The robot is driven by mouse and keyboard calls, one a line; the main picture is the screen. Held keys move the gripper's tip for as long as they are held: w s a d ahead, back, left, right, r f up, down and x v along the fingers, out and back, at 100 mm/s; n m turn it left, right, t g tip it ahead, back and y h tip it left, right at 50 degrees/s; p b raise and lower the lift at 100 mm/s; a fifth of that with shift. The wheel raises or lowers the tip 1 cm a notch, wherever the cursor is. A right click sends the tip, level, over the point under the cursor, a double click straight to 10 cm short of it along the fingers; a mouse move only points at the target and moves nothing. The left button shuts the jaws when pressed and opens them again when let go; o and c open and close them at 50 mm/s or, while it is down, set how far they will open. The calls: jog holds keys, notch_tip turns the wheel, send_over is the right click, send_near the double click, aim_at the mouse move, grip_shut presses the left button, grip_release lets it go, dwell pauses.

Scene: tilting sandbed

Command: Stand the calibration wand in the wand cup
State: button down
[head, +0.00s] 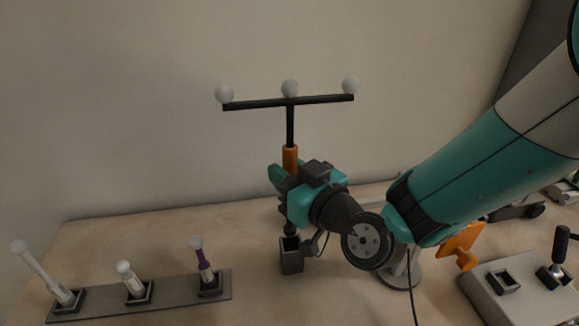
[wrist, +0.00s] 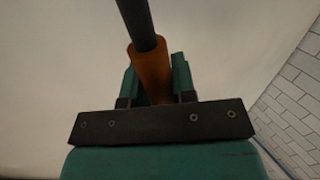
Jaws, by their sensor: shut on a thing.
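The calibration wand (head: 290,125) is upright, a black T-shaped rod with several white balls on its crossbar and an orange grip. My gripper (head: 287,185) is shut on the wand at the orange grip (head: 290,157). In the wrist view the orange grip (wrist: 152,72) sits between the fingers of my gripper (wrist: 158,88). The wand cup (head: 291,259), a small dark square holder, stands on the table directly below. The wand's dark lower end is at the cup's mouth; I cannot tell how deep it is, as the gripper and cup hide part of it.
A grey strip (head: 180,297) at the front left holds several short white-tipped sticks in square sockets. A grey box (head: 520,290) with a black joystick is at the right. The table between strip and cup is clear.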

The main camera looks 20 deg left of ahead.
jog(key=shift+f+b, duration=3.9)
jog(key=shift+f, duration=0.5)
jog(key=c, duration=0.9)
grip_release()
jog(key=shift+o, duration=0.2)
jog(key=shift+d+f, duration=0.1)
jog(key=shift+d, duration=0.05)
